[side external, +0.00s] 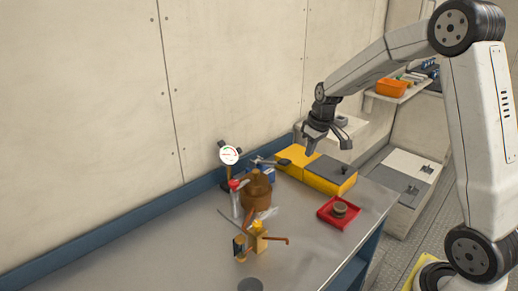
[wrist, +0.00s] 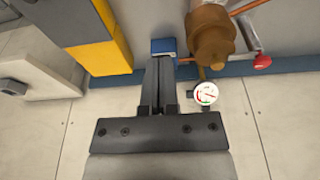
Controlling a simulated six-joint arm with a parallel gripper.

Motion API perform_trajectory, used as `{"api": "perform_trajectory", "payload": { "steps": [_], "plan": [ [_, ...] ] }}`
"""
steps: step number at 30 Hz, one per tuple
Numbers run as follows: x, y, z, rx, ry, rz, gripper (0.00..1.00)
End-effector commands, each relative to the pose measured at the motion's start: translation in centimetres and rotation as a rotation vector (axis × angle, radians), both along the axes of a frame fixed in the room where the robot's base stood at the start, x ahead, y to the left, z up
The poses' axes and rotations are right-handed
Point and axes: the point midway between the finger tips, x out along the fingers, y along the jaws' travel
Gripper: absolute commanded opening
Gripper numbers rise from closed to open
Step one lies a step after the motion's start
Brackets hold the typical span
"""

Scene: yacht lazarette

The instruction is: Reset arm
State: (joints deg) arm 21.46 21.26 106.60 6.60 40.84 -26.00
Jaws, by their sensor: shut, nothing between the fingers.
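My gripper (side external: 322,146) hangs in the air above the back right of the metal bench (side external: 185,249), over the yellow and grey boxes. In the wrist view my gripper (wrist: 161,62) is shut with nothing between its fingers. Its fingertips appear in line with a small blue object (wrist: 163,46), but the side view shows it well above the bench. My arm reaches in from the right with a bent elbow.
A brown pot-shaped part (side external: 257,190), a dial gauge (side external: 229,155), a red-handled part (side external: 235,185) and brass fittings (side external: 257,238) crowd the bench's middle. A red tray (side external: 327,216) holds a round item. Yellow-grey boxes (side external: 328,174) stand behind. The left bench is clear.

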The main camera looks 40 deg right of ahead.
Motion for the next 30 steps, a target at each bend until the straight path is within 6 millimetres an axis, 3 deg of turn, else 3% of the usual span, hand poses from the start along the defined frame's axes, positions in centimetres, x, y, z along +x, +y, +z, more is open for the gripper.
{"api": "perform_trajectory", "payload": {
  "steps": [8,18,24,30],
  "plan": [
    [-2.8,4.8,-1.0,-0.005,0.003,0.002,0.00],
    [-9.9,12.3,-3.3,-0.006,-0.007,0.001,0.00],
    [-13.9,14.9,-4.5,0.000,-0.014,0.002,0.00],
    [-15.5,15.8,-5.0,0.002,-0.018,0.001,0.00]
  ]
}}
